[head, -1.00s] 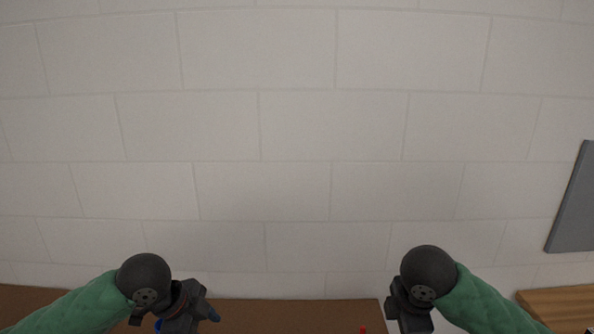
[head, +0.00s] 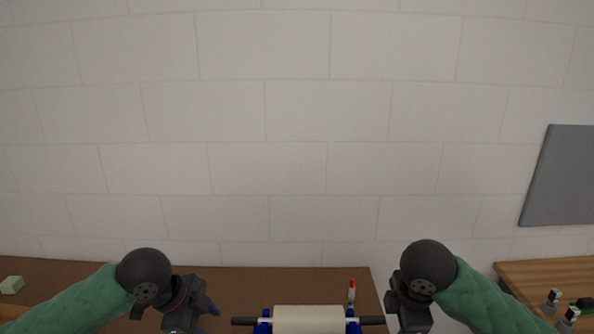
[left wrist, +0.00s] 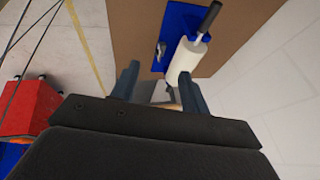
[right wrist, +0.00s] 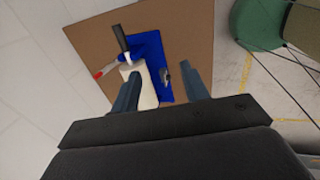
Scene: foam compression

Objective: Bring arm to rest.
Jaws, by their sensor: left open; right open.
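My left gripper (head: 193,312) hangs at the left of the brown table in the head view. Its two fingers are apart and empty in the left wrist view (left wrist: 158,80). My right gripper (head: 405,312) hangs at the right of the table, and its fingers are apart and empty in the right wrist view (right wrist: 162,85). A white roller (head: 308,318) with dark handles lies between the two arms, by blue supports. It also shows in the left wrist view (left wrist: 187,60) and, partly behind a finger, in the right wrist view (right wrist: 148,92). Neither gripper visibly holds it.
The brown table (head: 250,283) has a blue base plate (right wrist: 150,50) under the roller. A pale green block (head: 11,285) lies at far left. A wooden table (head: 545,272) with small bottles is at right.

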